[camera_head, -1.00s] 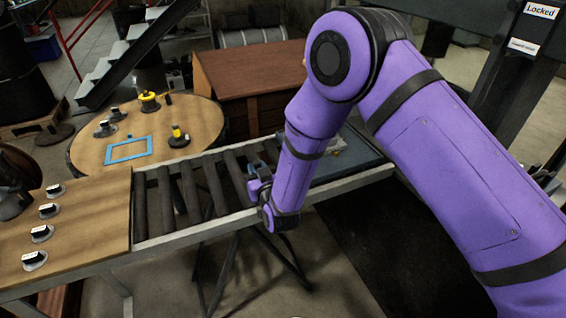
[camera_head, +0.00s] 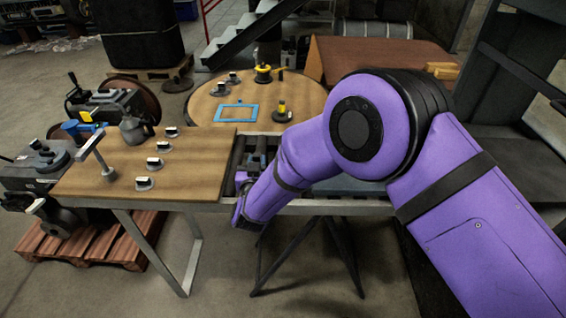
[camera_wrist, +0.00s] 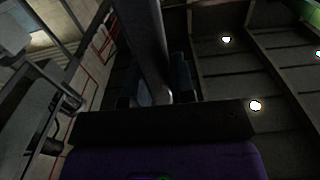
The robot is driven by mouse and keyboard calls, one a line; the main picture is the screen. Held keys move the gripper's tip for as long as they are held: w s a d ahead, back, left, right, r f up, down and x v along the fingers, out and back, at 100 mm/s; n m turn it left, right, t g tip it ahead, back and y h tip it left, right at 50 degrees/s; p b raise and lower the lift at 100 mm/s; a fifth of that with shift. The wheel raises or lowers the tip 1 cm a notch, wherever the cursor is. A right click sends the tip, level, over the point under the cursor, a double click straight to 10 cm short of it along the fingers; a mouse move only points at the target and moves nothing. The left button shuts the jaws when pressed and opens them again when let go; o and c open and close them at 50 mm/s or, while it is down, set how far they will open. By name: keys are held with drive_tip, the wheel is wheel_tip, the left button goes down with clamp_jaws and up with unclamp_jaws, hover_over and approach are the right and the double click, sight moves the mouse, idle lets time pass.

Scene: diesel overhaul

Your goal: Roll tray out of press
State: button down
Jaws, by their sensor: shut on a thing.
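The tray (camera_head: 350,185) shows as a flat blue-grey surface on the roller conveyor, partly hidden behind my arm. My gripper (camera_head: 256,162) is at the left part of the rollers, close to the wooden bench top. In the wrist view my gripper (camera_wrist: 163,92) has its two blue fingers closed on a grey bar (camera_wrist: 150,45) that runs up the picture. I cannot tell whether the bar is part of the tray.
A wooden bench (camera_head: 100,185) with several small black-and-white parts adjoins the conveyor's left end. A round table (camera_head: 225,110) with a blue frame stands behind. A pallet (camera_head: 85,245) lies at the left. The floor in front is clear.

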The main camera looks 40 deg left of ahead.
drive_tip(key=s+a, duration=0.1)
drive_tip(key=a, duration=0.1)
drive_tip(key=s+a, duration=0.2)
drive_tip(key=shift+s, duration=0.1)
idle(0.3)
drive_tip(key=c, duration=1)
unclamp_jaws()
drive_tip(key=shift+a, duration=0.2)
drive_tip(key=shift+o, duration=0.2)
drive_tip(key=v, duration=1.1)
drive_tip(key=shift+w, duration=0.2)
